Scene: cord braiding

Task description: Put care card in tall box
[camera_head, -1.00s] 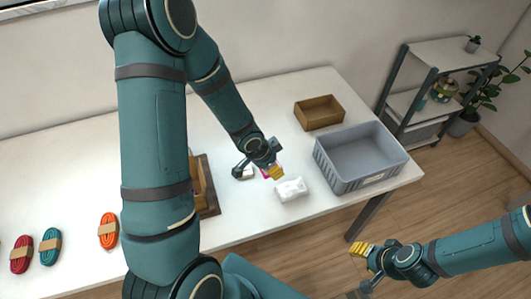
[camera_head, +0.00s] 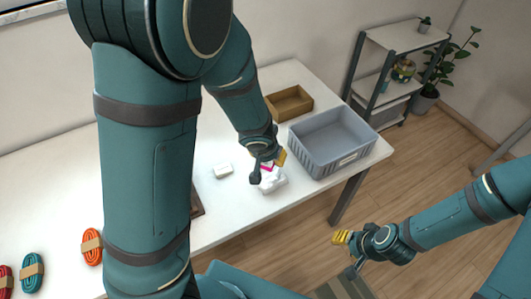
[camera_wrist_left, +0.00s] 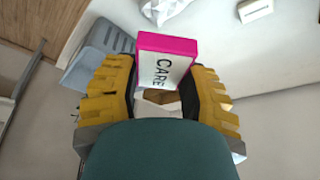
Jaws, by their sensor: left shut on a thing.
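The care card (camera_wrist_left: 165,62) is a white and pink flat block marked CARE. My left gripper (camera_head: 268,167) is shut on it; in the wrist view the card stands between the yellow fingers. In the head view only a pink edge shows, above the white crumpled packet. A brown open box (camera_head: 290,103), which may be the tall box, stands farther back on the table. Part of a brown thing, perhaps this box, shows between the fingers in the wrist view. My right gripper (camera_head: 346,254) is open and empty, off the table's front edge.
A grey crate (camera_head: 335,160) stands right of my left gripper, in front of the brown box. A white crumpled packet (camera_head: 272,184) and a small white block (camera_head: 223,171) lie on the table. Cord bundles lie at the left. A shelf (camera_head: 372,85) stands beyond the table.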

